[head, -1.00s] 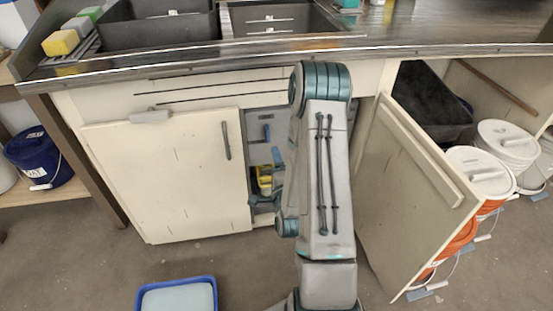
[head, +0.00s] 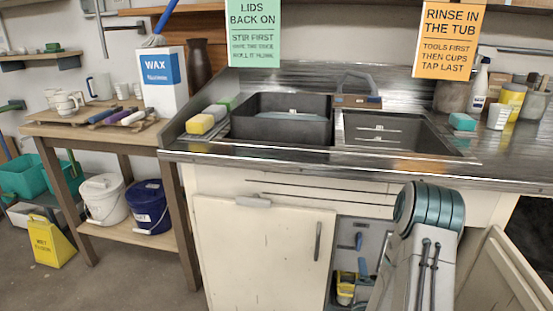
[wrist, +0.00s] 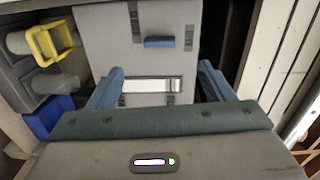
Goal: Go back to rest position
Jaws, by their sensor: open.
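My gripper (wrist: 160,80) is open, with two blue fingers apart and nothing seen between them. In the wrist view it faces a grey panel (wrist: 105,45) with a blue handle (wrist: 159,42). A yellow ring-shaped thing (wrist: 50,42) and a blue block (wrist: 47,115) are to the left of the fingers. In the head view my arm stands in front of the open cupboard (head: 360,235) under the sink, and its bent joint hides part of the opening. The gripper itself cannot be made out there.
A closed cream door (head: 255,255) is left of the opening; an open door (head: 500,275) stands right. The metal counter (head: 290,158) holds a dark tub (head: 283,120). Free floor lies lower left.

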